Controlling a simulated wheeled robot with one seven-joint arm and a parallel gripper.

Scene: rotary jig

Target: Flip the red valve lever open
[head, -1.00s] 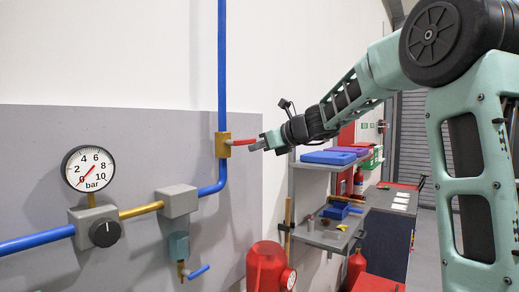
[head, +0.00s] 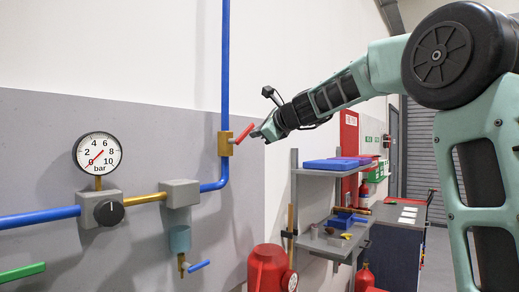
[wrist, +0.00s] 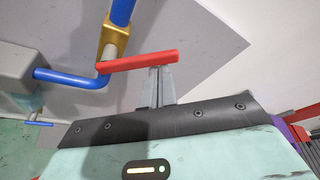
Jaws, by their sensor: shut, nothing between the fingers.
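The red valve lever (head: 244,133) sits on the brass valve body (head: 225,144) on the vertical blue pipe. It slants up and to the right from the valve in the head view. In the wrist view the red lever (wrist: 138,61) reaches across in front of the brass body (wrist: 116,38). My gripper (head: 255,134) is shut and empty, with its tip close beside the outer part of the lever. In the wrist view the fingers (wrist: 158,72) end at the lever's near edge. They appear to touch it, though exact contact is hard to tell.
A pressure gauge (head: 98,152) and a grey box with a black knob (head: 109,212) are at the left. A smaller blue-handled tap (head: 197,266) hangs below. A red tank (head: 268,268) and shelves (head: 335,171) stand at the right.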

